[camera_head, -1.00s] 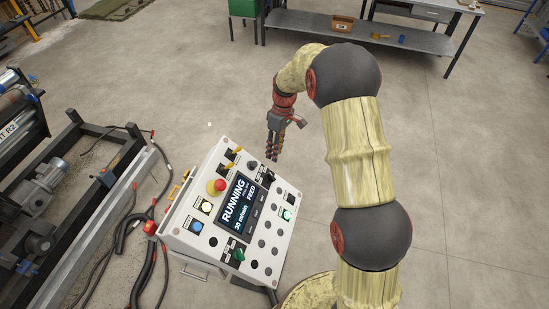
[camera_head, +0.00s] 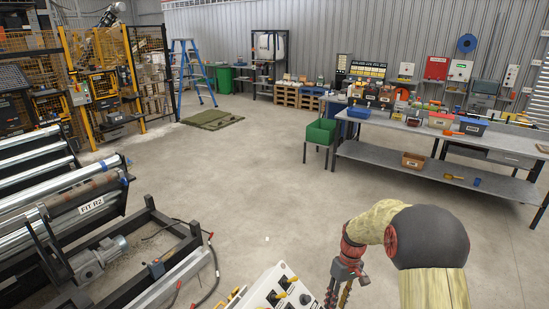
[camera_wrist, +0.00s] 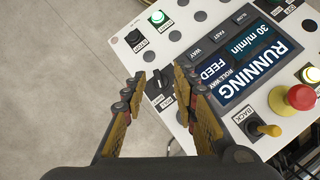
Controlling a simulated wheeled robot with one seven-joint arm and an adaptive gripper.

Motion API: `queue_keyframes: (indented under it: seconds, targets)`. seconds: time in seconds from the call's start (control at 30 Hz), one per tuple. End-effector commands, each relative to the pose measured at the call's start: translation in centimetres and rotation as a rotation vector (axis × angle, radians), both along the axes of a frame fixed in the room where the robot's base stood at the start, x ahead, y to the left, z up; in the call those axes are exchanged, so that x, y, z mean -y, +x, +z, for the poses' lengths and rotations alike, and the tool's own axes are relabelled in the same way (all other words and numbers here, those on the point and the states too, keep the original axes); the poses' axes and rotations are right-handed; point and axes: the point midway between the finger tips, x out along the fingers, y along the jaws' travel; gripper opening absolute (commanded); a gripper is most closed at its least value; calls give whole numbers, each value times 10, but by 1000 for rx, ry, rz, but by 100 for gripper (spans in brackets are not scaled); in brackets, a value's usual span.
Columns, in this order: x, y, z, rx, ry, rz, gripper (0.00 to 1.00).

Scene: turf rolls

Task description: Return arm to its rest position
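My gripper (camera_head: 345,288) hangs at the bottom of the head view, right of the control panel (camera_head: 283,285); its fingertips are cut off by the frame edge. In the wrist view my gripper (camera_wrist: 163,92) is open, with two yellow and black fingers apart and nothing between them. Beyond the fingers is the panel (camera_wrist: 181,53), with a dark screen (camera_wrist: 245,58) reading RUNNING, FEED and 30 m/min. A black selector knob (camera_wrist: 160,85) shows between the fingertips in the picture; contact cannot be told.
A roller machine (camera_head: 75,215) stands at left with cables (camera_head: 212,270) on the floor. A workbench (camera_head: 400,132) with bins is at back right, a green bin (camera_head: 320,132) beside it. A blue ladder (camera_head: 190,75) stands behind. The middle floor is clear.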

Motion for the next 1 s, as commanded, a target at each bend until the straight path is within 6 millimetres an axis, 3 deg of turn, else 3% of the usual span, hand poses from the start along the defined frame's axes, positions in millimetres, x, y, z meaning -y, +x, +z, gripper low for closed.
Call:
queue_keyframes:
  seconds: [0.37,0.6,1.0]
  targets:
    - [-1,-73,64,32,-96,-237,29]
    - [-4,-132,112,126,-136,-361,29]
    - [-11,-230,158,340,-143,-460,29]
